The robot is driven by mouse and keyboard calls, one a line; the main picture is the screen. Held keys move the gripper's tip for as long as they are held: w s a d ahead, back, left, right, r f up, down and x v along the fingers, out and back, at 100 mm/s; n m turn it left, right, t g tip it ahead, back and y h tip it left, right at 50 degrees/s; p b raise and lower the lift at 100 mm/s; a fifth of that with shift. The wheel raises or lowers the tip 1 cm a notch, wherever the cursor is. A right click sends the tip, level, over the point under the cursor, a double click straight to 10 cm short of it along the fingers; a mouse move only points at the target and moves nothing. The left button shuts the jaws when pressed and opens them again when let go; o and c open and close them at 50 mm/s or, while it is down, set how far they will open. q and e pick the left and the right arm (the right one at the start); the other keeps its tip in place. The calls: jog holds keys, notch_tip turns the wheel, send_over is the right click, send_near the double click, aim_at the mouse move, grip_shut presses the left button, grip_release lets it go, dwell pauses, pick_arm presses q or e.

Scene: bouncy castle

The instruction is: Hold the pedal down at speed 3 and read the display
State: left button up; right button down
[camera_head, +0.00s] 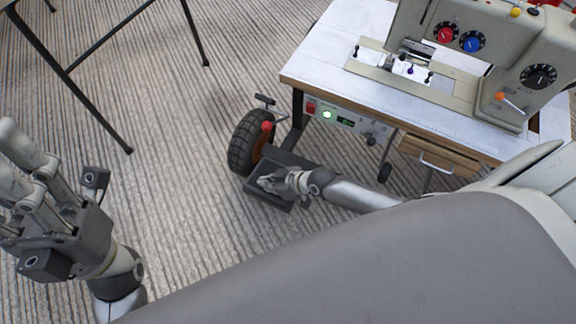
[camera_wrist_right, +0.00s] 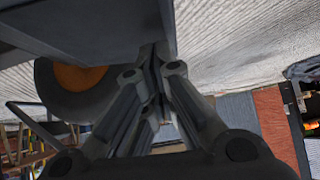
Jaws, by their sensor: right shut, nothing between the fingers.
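The dark grey pedal (camera_head: 284,160) sits on the floor below the sewing table's front left corner. My right gripper (camera_head: 266,183) is shut and empty, its fingertips over the pedal's left part; I cannot tell whether they press it. In the right wrist view the shut fingertips (camera_wrist_right: 154,55) are beside a dark slab (camera_wrist_right: 90,22), likely the pedal. The small display (camera_head: 346,121) is on a grey control panel (camera_head: 370,127) under the tabletop, too small to read. A green light (camera_head: 327,115) glows beside it. My left gripper (camera_head: 22,170) is at the far left, away from everything; its opening is unclear.
The sewing machine (camera_head: 500,75) stands on the white-topped table (camera_head: 320,65), with red, blue and black dials. A black wheel (camera_head: 245,140) with an orange hub is left of the pedal. Thin black legs (camera_head: 98,117) stand upper left. Carpet between is clear.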

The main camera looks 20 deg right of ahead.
jog(key=p+v, duration=0.2)
jog(key=v, duration=0.3)
jog(key=shift+a, duration=0.2)
pick_arm(q)
jog(key=w+d+f+g+y+p, duration=0.2)
jog(key=w+f+g+y, duration=0.1)
jog(key=w+f+g, duration=0.9)
jog(key=shift+w+f+m+g+y, duration=0.35)
jog(key=shift+w+f, duration=0.35)
jog(key=shift+w, duration=0.7)
pick_arm(e)
jog(key=shift+s+v, duration=0.25)
jog(key=shift+v, duration=2.25)
jog(key=shift+a, duration=0.2)
